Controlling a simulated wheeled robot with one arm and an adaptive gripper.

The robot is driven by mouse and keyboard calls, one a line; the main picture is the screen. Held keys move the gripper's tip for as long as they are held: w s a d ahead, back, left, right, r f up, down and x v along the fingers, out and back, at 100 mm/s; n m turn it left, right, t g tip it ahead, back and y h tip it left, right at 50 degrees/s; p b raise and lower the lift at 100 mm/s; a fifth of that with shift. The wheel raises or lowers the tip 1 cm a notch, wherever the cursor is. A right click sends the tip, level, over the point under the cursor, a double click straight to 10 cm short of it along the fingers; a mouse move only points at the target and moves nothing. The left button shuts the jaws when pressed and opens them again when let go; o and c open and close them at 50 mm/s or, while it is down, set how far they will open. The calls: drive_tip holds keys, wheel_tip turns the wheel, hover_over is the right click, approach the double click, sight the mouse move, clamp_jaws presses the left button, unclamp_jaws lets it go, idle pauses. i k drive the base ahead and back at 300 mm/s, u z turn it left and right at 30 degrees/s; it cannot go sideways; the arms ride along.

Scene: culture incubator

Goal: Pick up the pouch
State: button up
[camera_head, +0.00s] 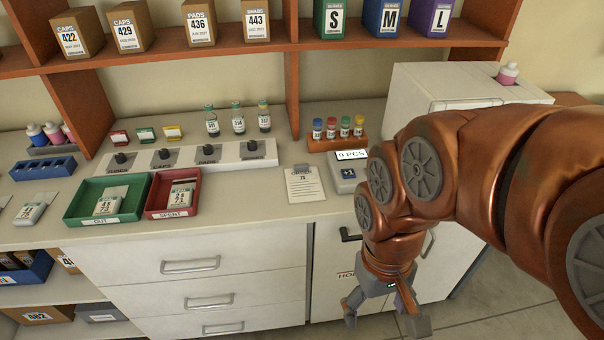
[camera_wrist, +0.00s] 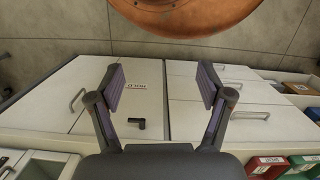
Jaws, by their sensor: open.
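Several white labelled pouches lie on the counter. One pouch (camera_head: 108,205) is in the green tray (camera_head: 80,215). Another pouch (camera_head: 181,195) is in the red tray (camera_head: 154,212) beside it. A third pouch (camera_head: 31,212) lies at the far left, outside these trays. I cannot tell which one the task names. My gripper (camera_head: 384,316) hangs in front of the cabinet, below counter height, to the right of the trays. In the wrist view its two fingers (camera_wrist: 162,88) stand wide apart with nothing between them.
A clipboard (camera_head: 306,184) and a scale (camera_head: 347,173) lie right of the trays. A panel with several black knobs (camera_head: 186,156) runs behind them. A tube rack (camera_head: 337,142) stands farther right. Shelves with boxes (camera_head: 199,23) hang above. Drawers (camera_head: 190,265) are below.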

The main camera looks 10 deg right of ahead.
sight(29, 213)
drive_tip(key=z, duration=0.05)
drive_tip(key=k, duration=0.3)
drive_tip(key=u, duration=1.2)
drive_tip(key=i, duration=1.2)
drive_tip(key=u, duration=0.65)
